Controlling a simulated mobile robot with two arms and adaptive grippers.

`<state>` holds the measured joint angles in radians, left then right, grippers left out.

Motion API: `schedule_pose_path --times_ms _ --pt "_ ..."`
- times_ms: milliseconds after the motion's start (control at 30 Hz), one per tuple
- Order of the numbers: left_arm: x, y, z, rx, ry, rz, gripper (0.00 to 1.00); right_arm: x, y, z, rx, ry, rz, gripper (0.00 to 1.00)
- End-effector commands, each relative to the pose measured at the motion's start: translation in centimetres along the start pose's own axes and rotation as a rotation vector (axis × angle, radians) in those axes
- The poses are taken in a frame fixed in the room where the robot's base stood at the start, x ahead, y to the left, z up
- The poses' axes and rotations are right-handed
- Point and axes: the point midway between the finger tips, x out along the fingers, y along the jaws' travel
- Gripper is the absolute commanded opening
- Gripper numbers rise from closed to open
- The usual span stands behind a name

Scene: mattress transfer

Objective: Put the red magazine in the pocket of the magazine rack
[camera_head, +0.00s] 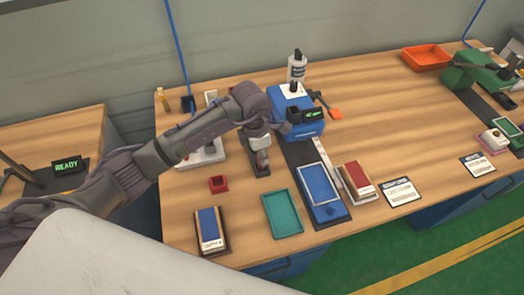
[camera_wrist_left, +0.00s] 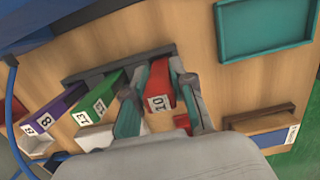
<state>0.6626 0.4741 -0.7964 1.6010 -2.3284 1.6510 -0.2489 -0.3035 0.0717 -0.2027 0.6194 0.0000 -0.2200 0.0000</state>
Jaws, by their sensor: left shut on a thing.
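My left gripper (camera_head: 261,160) reaches down over the left-middle of the bench in the head view, mostly seen from behind. In the left wrist view, its fingers (camera_wrist_left: 160,103) close around the red magazine (camera_wrist_left: 184,82), an upright red block with a white label reading 10. A dark frame (camera_wrist_left: 118,62), which looks like the rack, lies just beyond the fingertips, with a green block labelled 13 (camera_wrist_left: 98,102) and a purple block labelled 8 (camera_wrist_left: 60,105) beside it. I cannot tell whether the red magazine's lower end is inside a pocket. My right gripper is not in view.
A teal tray (camera_head: 297,227) and small red box (camera_head: 218,184) are near the left gripper. A blue machine (camera_head: 294,112) stands behind. The bench right of the machine has free room.

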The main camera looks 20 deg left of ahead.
Motion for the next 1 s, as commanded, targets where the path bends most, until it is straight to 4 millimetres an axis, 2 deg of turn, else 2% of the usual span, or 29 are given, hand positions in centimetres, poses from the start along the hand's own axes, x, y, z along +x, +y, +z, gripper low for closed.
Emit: schedule_pose_path --times_ms 300,333,467,767,833,933,1000 --pt "0.4 0.0 0.0 0.001 -0.001 0.001 0.0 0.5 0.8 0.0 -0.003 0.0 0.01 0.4" --pt "0.3 0.0 0.0 0.001 -0.001 0.001 0.27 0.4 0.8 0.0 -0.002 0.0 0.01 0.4" --pt "0.2 0.0 0.0 0.0 -0.001 0.001 0.49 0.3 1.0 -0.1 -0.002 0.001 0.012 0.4" --pt "0.1 0.0 0.1 0.0 -0.002 0.0 0.49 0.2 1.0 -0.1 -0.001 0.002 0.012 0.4" --pt "-0.3 0.0 0.1 0.0 -0.002 0.0 0.49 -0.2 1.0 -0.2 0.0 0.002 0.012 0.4" --pt "-1.2 0.1 0.1 0.002 -0.005 0.003 0.49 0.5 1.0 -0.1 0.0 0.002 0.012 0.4" --pt "-2.5 0.1 0.1 0.003 -0.005 0.006 0.49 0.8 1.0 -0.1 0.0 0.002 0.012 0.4"
